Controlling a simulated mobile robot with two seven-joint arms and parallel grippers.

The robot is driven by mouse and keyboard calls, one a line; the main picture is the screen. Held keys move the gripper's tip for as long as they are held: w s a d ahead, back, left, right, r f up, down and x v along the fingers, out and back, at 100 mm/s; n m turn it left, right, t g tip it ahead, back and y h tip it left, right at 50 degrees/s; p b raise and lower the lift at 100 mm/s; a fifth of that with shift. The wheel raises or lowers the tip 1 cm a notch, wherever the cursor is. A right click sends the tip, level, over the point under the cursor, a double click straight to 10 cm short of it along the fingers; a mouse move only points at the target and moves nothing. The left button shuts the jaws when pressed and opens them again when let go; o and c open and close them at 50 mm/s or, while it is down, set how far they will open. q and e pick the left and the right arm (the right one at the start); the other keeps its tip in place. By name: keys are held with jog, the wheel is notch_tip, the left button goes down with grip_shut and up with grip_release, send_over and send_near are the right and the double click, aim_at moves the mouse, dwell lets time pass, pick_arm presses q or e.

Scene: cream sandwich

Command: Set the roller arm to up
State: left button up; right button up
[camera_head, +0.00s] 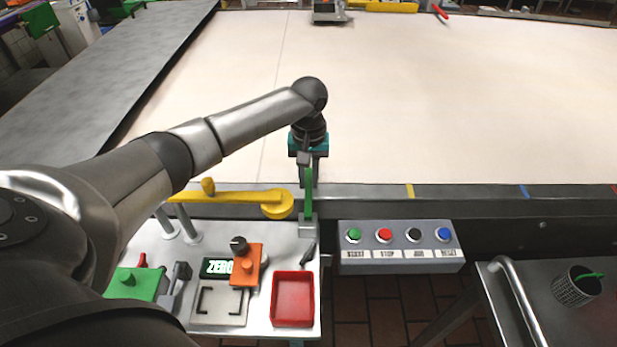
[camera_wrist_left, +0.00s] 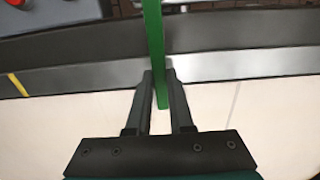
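A green bar (camera_head: 309,192) stands upright from a grey bracket (camera_head: 308,227) at the belt's near edge; I cannot tell whether it is the roller arm. A yellow arm (camera_head: 235,197) with a round hub (camera_head: 277,208) lies level to its left. My left gripper (camera_head: 307,182) points down over the green bar. In the left wrist view the bar (camera_wrist_left: 153,50) runs between the two fingers (camera_wrist_left: 159,75), its end showing between them. The fingers are very close to both its sides, but contact is unclear. My right gripper is not in view.
A wide cream belt (camera_head: 450,100) lies behind, clear nearby. A button box (camera_head: 400,260) is to the right. The near panel holds a red tray (camera_head: 293,299), an orange block (camera_head: 246,265), a ZERO display (camera_head: 217,267) and a green block (camera_head: 133,284). A dark cup (camera_head: 577,287) stands far right.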

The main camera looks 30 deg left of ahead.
pick_arm(q)
grip_shut()
dwell(0.9)
